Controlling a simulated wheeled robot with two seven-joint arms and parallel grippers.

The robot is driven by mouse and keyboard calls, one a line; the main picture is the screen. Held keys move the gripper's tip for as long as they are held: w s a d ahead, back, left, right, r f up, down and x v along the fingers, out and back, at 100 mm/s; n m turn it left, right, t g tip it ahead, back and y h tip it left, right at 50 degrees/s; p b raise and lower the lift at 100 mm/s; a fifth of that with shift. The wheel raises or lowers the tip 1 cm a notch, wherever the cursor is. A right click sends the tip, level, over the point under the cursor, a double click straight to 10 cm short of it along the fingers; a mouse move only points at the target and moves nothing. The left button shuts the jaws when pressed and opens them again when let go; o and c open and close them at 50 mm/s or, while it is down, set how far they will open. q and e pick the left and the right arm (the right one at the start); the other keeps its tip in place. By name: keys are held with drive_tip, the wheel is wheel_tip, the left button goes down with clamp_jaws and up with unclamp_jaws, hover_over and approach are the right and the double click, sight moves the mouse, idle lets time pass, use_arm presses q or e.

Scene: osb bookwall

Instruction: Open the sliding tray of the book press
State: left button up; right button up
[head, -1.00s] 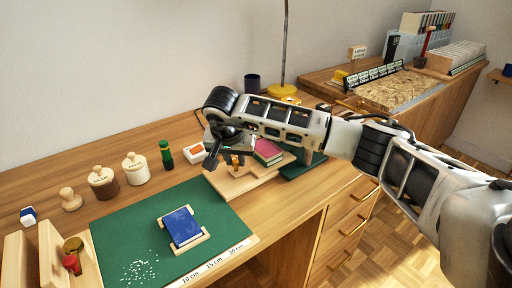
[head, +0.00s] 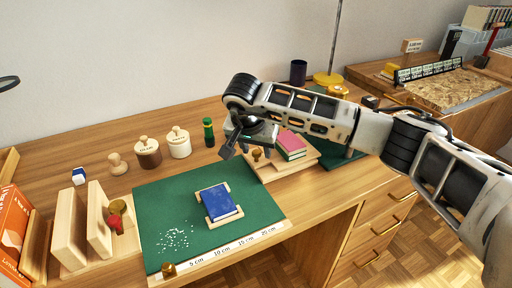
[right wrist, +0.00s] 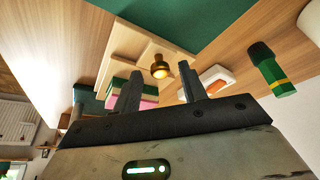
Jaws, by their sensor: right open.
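The book press shows as a pale wooden tray (head: 268,172) with a brass knob (head: 257,153) at its near left end and a pink book (head: 291,143) on it. A dark green part (head: 340,163) stands behind its right side, partly hidden by my arm. My right gripper (head: 238,148) is open and empty, just left of the knob in the head view. In the right wrist view, the knob (right wrist: 160,68) shows in the gap between my two open fingertips (right wrist: 160,66); contact is not visible. My left gripper is out of view.
A green mat (head: 170,215) with a blue book (head: 219,200) in a wooden cradle lies at front left. Two lidded jars (head: 148,155) and a green bottle (head: 208,132) stand behind it. A wooden stand (head: 85,225) and orange box (head: 12,225) are at far left.

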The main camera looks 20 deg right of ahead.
drive_tip(key=v, duration=1.6)
drive_tip(key=shift+s+f, duration=0.1)
